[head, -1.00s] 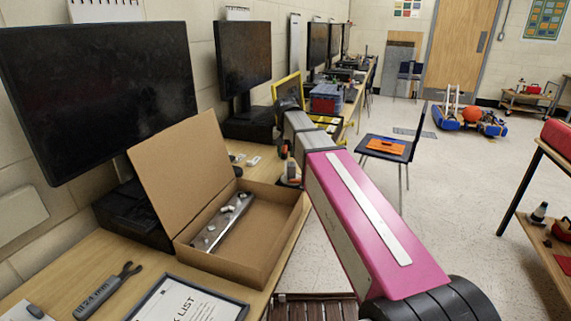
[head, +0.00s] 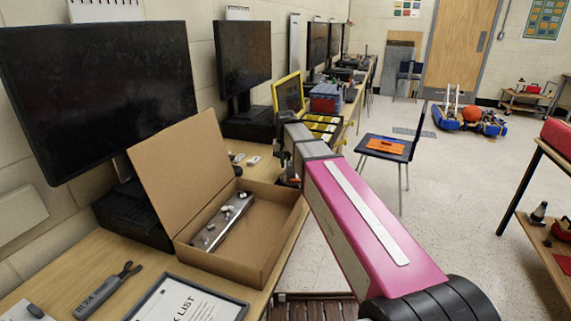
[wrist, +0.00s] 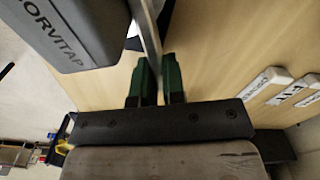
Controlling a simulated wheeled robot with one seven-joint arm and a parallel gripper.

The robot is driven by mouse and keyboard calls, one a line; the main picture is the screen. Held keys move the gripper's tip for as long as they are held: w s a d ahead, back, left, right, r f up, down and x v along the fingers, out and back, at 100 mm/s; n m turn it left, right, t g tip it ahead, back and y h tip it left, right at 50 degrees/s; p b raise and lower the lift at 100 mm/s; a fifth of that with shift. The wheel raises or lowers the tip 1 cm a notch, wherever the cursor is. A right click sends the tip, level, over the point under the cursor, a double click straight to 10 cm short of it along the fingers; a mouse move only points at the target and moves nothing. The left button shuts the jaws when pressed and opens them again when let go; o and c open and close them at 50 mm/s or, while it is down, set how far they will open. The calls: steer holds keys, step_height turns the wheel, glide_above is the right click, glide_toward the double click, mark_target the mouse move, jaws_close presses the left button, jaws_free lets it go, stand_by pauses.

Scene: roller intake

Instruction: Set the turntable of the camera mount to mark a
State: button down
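In the wrist view, my gripper (wrist: 158,82) has two dark green fingertips close together, low over the wooden bench. A thin grey metal bar (wrist: 147,30) runs from the top edge down to the narrow gap between them; whether they touch it is unclear. A dark grey housing lettered "ORVITAP" (wrist: 72,32) fills the upper left, beside the bar. It may be part of the camera mount. No turntable marks or mark a can be read. In the head view, my arm hides most of this spot and the fingertips; a small orange-and-dark part shows beside my wrist.
White labelled blocks (wrist: 290,92) lie on the bench right of my fingers in the wrist view. In the head view, an open cardboard box (head: 240,255) with a metal strip stands nearer, with monitors (head: 95,95) along the wall. A chair (head: 388,148) stands on the floor right of the bench.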

steer(key=shift+d, duration=0.15)
steer(key=shift+w+d+m, duration=0.1)
steer(key=shift+d+m, duration=0.6)
steer(key=shift+m, duration=0.45)
steer(key=shift+d+m, duration=0.65)
steer(key=shift+m, duration=0.5)
steer(key=shift+s+d+m, duration=0.25)
steer(key=shift+d+m, duration=0.5)
steer(key=shift+m, duration=0.4)
steer(key=shift+s+d+m, duration=0.25)
steer(key=shift+d+m, duration=0.45)
steer(key=shift+m, duration=0.45)
steer(key=c, duration=1.2)
jaws_free()
steer(key=shift+r, duration=0.1)
